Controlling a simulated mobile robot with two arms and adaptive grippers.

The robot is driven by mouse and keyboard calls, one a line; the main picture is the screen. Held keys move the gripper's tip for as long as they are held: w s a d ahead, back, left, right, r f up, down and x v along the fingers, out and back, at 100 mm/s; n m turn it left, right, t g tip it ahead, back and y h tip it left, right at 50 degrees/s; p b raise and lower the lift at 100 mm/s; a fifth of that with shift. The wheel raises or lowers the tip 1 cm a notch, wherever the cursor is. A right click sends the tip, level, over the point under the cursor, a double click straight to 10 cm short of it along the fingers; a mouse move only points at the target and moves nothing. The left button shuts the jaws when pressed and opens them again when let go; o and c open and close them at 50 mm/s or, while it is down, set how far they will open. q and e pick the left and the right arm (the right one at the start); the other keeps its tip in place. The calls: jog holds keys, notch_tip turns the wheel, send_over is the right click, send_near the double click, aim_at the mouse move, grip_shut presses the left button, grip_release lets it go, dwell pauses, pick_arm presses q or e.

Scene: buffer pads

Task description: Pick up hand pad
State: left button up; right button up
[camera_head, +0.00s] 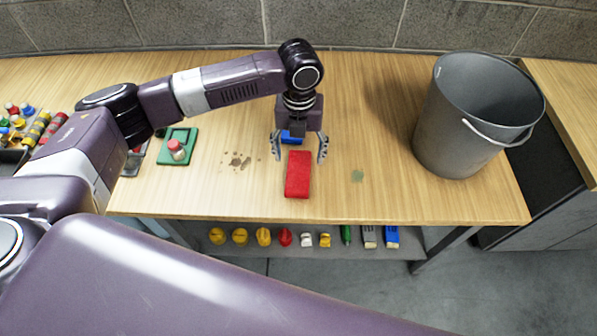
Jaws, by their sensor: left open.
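A red hand pad (298,176), a flat oblong block, lies on the wooden table (400,199) near its front middle. My left gripper (300,152) is above the far end of the pad, pointing down. Its fingers are spread wide, one to each side of the pad, and hold nothing. A small blue thing (292,136) shows under the gripper's palm, partly hidden; I cannot tell whether it is an object or part of the gripper. My right gripper is not in view.
A grey bucket (440,130) stands at the table's right. A green tray (167,158) with a red-topped item is at left. Dark stains (237,160) lie left of the pad. A lower shelf (385,253) holds several small items. A brick wall (330,22) stands behind.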

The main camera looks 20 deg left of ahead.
aim_at(298, 170)
pick_arm(q)
notch_tip(298, 170, down, 7)
jog(key=shift+a+r+p, duration=0.1)
jog(key=shift+p, duration=0.7)
jog(key=c, duration=1.1)
jog(key=shift+w+r, duration=0.1)
notch_tip(298, 170, up, 20)
jog(key=shift+f+b, duration=0.1)
jog(key=shift+b, duration=1.15)
